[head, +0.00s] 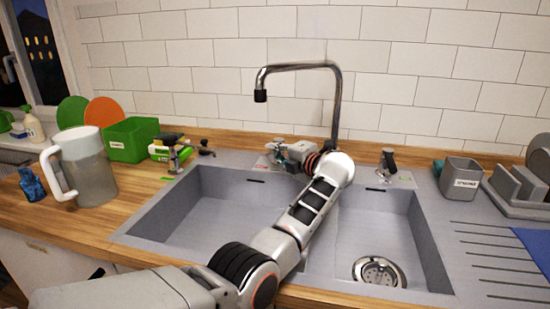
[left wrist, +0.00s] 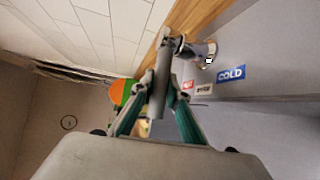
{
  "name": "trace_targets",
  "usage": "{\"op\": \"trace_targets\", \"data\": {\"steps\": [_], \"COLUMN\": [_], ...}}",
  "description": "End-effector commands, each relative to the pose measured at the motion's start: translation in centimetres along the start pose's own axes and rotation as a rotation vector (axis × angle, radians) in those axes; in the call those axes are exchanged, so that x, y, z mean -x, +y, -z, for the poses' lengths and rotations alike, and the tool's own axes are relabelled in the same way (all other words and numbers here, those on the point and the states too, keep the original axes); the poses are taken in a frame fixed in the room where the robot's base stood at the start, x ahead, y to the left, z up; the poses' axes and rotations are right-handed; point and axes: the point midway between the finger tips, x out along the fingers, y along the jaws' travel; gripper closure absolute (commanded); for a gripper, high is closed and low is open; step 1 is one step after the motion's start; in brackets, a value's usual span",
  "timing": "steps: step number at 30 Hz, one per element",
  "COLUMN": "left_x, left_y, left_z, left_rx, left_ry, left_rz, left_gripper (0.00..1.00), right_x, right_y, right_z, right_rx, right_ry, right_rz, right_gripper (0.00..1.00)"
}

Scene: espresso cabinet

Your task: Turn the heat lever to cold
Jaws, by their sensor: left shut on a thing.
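My left gripper (head: 280,153) is at the back rim of the sink, left of the tall faucet's base. In the left wrist view its teal fingers (left wrist: 160,92) are shut on a grey bar, which looks like the heat lever (left wrist: 158,90). The lever joins a metal fitting (left wrist: 195,48) just beyond the fingertips. A red label (left wrist: 188,85), a small pale label (left wrist: 204,88) and a blue COLD label (left wrist: 231,74) lie on the rim to the right of the lever. The gripper partly hides the lever in the head view. My right gripper is not in view.
The chrome faucet (head: 337,105) rises close to the gripper's right. Another metal fitting (head: 388,160) stands farther right.

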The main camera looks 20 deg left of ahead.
Motion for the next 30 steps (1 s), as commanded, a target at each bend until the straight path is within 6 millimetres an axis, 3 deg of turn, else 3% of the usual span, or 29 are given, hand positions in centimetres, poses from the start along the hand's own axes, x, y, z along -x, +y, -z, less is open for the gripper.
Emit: {"op": "trace_targets", "data": {"steps": [7,26,27,28,30], "left_x": [-0.2,-0.2,-0.2,-0.2,-0.2], "left_y": [-0.1,0.5,0.5,0.5,0.4], "left_z": [-0.3,-0.4,-0.4,-0.4,-0.3], "left_rx": [0.003,0.009,0.009,0.009,0.009], "left_ry": [0.033,0.046,0.046,0.046,0.047], "left_rz": [-0.007,-0.012,-0.013,-0.013,-0.012], "left_gripper": [1.0,1.0,0.78,0.7,0.68], "right_x": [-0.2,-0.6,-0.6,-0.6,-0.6], "right_y": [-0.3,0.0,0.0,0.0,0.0], "right_z": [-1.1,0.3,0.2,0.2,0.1], "right_rx": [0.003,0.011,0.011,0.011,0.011], "right_ry": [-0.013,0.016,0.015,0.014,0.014], "right_rz": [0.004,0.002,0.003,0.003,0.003], "right_gripper": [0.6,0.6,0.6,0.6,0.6]}}
